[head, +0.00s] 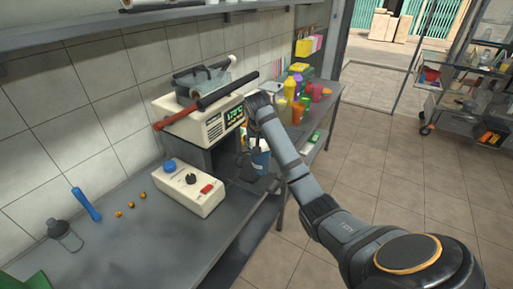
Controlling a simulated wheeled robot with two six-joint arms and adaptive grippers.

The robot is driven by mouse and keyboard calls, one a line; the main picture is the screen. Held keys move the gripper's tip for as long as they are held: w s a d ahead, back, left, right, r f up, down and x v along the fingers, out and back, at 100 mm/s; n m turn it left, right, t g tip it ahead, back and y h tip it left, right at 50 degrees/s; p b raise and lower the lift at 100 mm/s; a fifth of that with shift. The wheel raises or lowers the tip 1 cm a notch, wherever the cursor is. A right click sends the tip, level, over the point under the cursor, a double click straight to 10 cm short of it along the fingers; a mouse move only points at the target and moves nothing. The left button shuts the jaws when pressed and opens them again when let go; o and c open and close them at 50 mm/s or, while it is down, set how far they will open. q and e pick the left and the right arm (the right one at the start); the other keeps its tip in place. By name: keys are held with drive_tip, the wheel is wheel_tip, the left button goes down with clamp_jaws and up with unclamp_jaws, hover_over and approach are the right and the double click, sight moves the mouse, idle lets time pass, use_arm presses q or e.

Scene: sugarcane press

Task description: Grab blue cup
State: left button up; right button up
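My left gripper is not in view.
The sugarcane press (196,127) with a digital display stands behind the cup. A control box (188,187) sits at its left. Colourful cups and bottles (299,90) stand on the counter beyond my arm. A grey bottle (64,235) and blue tool (86,204) are at far left.

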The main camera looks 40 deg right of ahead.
sight(266, 150)
drive_tip(key=s, duration=0.1)
drive_tip(key=s+r, duration=0.1)
drive_tip(key=shift+s+a+b, duration=0.15)
drive_tip(key=shift+s+b, duration=0.15)
drive_tip(key=shift+b, duration=0.1)
drive_tip(key=shift+s+r, duration=0.25)
drive_tip(key=shift+s, duration=0.05)
drive_tip(key=shift+s+a+r+p, duration=0.1)
drive_tip(key=shift+s+r+p, duration=0.15)
drive_tip(key=shift+p, duration=0.15)
drive_tip(key=shift+s+a+r+p, duration=0.1)
drive_tip(key=shift+s+r+p, duration=0.1)
drive_tip(key=shift+s+p, duration=0.35)
drive_tip(key=shift+s, duration=0.2)
